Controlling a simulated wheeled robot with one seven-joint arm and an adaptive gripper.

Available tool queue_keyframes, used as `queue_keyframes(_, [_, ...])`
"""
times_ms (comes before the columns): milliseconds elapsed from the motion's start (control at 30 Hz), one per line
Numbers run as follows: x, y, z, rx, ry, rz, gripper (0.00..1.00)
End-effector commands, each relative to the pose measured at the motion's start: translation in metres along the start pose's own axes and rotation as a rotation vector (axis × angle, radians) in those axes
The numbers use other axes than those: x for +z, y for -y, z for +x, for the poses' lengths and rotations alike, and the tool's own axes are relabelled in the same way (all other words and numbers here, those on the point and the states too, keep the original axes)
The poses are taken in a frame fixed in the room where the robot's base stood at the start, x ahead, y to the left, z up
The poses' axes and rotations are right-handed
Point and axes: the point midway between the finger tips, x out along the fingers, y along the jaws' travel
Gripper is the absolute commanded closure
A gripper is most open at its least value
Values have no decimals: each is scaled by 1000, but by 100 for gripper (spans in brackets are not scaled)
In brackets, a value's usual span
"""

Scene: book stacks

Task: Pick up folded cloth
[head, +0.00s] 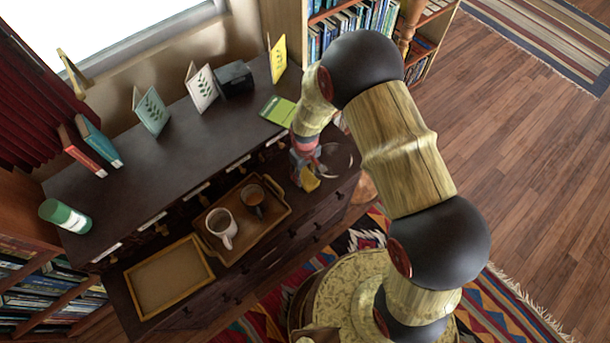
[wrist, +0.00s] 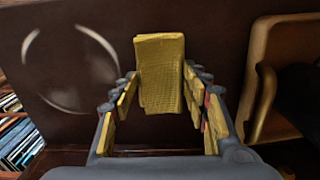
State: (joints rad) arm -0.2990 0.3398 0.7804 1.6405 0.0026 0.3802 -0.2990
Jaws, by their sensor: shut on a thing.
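The folded cloth (wrist: 161,75) is a yellow, woven-looking block between the fingers of my gripper (wrist: 158,98) in the wrist view. My gripper is shut on it. In the head view, a small yellow patch of the cloth (head: 309,181) shows at my gripper (head: 303,170), over the right end of the dark cabinet's lower top. My arm hides part of this spot. I cannot tell whether the cloth touches the surface beneath.
A wooden tray (head: 272,231) with two mugs lies left of my gripper, its edge close by in the wrist view (wrist: 258,75). An empty framed tray (head: 166,278) lies farther left. Cards and books stand on the cabinet's upper top (head: 160,170). Bookshelves (head: 345,22) stand behind.

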Motion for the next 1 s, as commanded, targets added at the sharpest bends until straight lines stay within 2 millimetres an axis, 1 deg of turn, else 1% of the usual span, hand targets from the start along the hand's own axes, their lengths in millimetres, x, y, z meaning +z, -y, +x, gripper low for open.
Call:
queue_keyframes(133, [0, 0, -2, 0, 0, 0, 66])
queue_keyframes(267, [0, 0, -9, 1, -1, 0, 66])
queue_keyframes(367, [-1, 0, -20, 1, -2, 0, 66])
queue_keyframes(467, [1, 1, -38, 2, -1, 0, 66])
queue_keyframes(567, [15, 11, -56, 1, -1, -1, 66])
queue_keyframes(733, [40, 30, -94, 2, -3, -2, 66])
queue_keyframes(800, [56, 41, -102, 1, 1, -2, 66])
queue_keyframes(900, [74, 54, -111, 1, 0, -3, 66])
queue_keyframes(1000, [89, 65, -119, 1, 0, -3, 66])
